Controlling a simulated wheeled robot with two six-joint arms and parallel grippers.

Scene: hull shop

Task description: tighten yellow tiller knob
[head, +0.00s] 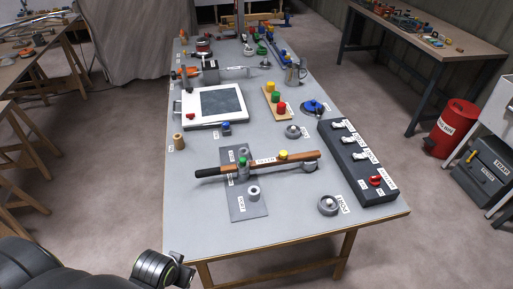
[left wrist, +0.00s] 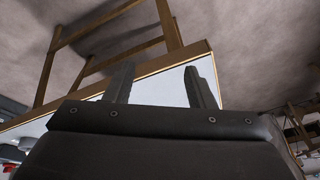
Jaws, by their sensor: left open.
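The wooden tiller (head: 240,166) with a black grip at its left end lies across the near middle of the grey bench, over a grey plate. The yellow knob (head: 283,155) sits on top of the tiller, right of its middle. A green knob (head: 242,161) sits further left on it. My left gripper (head: 187,272) is at the bench's near left edge, well short of the tiller and empty. In the left wrist view its two fingers (left wrist: 159,88) stand apart, with the bench edge beyond them. My right gripper is in neither view.
A dark switch panel (head: 345,150) runs along the bench's right side. A white framed hatch (head: 215,106) lies behind the tiller. A round fitting (head: 328,205) stands front right, and a wooden peg (head: 179,141) at the left. The near left bench top is clear.

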